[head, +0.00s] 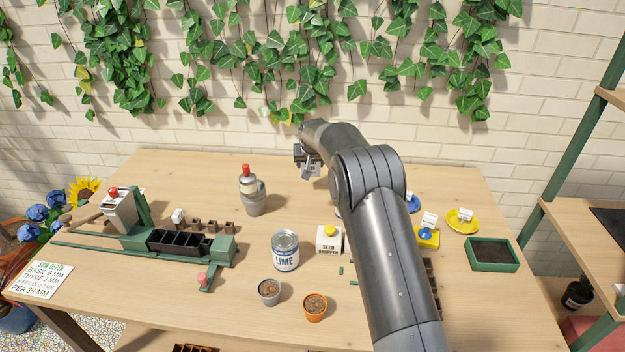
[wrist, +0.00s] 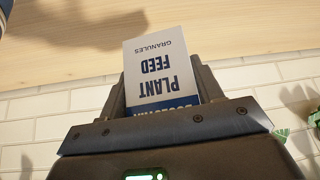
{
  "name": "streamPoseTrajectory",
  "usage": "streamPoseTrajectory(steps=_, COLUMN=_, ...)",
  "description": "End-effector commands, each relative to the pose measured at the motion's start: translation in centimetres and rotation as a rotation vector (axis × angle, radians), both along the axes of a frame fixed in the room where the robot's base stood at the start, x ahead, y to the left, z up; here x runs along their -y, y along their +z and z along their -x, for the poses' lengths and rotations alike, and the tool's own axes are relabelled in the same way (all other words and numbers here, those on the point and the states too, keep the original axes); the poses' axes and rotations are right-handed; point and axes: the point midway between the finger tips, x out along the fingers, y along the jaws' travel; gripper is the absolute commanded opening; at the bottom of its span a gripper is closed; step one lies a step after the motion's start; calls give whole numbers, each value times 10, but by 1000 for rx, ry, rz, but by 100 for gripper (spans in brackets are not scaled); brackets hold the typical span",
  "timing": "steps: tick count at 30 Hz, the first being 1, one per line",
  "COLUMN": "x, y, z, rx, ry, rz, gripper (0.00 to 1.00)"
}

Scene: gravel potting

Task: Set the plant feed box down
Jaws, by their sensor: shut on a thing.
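The plant feed box (wrist: 158,70) is white with blue lettering and a blue band. In the wrist view it sits between the two fingers of my gripper (wrist: 160,85), and its print reads upside down. My gripper is shut on it. In the head view my gripper (head: 306,160) is over the back middle of the wooden table (head: 200,175), near the brick wall. Whether the box touches the table is not clear.
A grey bottle with a red top (head: 252,192) stands left of my gripper. A green seeding device (head: 140,235) is at left. The back left tabletop is clear.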

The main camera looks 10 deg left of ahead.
Motion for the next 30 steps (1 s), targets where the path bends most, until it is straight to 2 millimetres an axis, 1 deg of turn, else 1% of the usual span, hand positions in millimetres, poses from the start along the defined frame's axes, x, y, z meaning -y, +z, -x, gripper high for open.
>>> streamPoseTrajectory(steps=1, x=0, y=8, z=0, rx=2, ry=0, rz=0, gripper=32)
streamPoseTrajectory(steps=7, x=-4, y=21, z=3, rx=2, ry=7, rz=-2, gripper=32)
streamPoseTrajectory(steps=11, x=-19, y=39, z=19, rx=2, ry=41, rz=-3, gripper=32)
streamPoseTrajectory(steps=14, x=-39, y=62, z=42, rx=3, ry=93, rz=-4, gripper=32)
streamPoseTrajectory(steps=18, x=-72, y=101, z=83, rx=4, ry=191, rz=-4, gripper=32)
streamPoseTrajectory(steps=21, x=-87, y=123, z=113, rx=3, ry=263, rz=-1, gripper=32)
streamPoseTrajectory(steps=24, x=-93, y=137, z=143, rx=2, ry=337, rz=-1, gripper=32)
streamPoseTrajectory(steps=25, x=-93, y=139, z=151, rx=1, ry=359, rz=-1, gripper=32)
streamPoseTrajectory(steps=27, x=-86, y=136, z=165, rx=-2, ry=402, rz=1, gripper=32)
streamPoseTrajectory(steps=30, x=-74, y=129, z=177, rx=-2, ry=445, rz=1, gripper=32)
